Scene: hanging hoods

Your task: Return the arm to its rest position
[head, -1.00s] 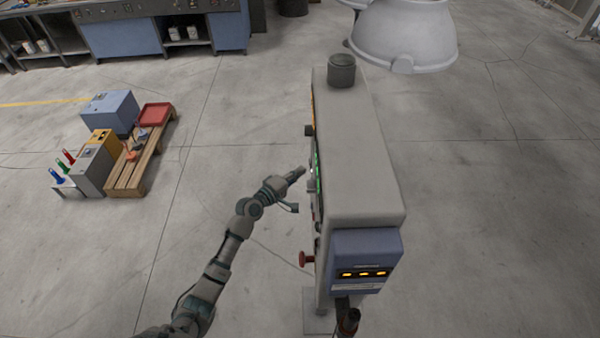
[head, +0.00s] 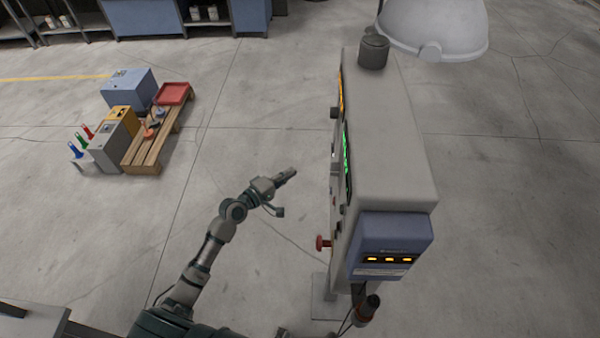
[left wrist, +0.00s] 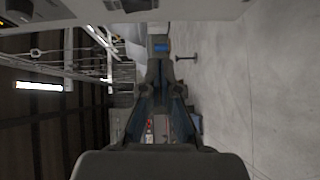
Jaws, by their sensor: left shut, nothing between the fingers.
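My left arm (head: 208,250) comes in from the lower left in the head view. My left gripper (head: 291,172) is shut and empty, a little left of the grey control cabinet (head: 392,150) and apart from it. The gripper also shows in the left wrist view (left wrist: 159,70), with its fingers together. The cabinet has a lit green display (head: 347,162) and a red knob (head: 322,243) on its left side. My right gripper cannot be made out in these views.
A blue box (head: 130,88) and a wooden pallet (head: 150,150) with a red tray (head: 173,93) stand at the left. A white hood (head: 435,25) hangs behind the cabinet. The floor between pallet and cabinet is clear.

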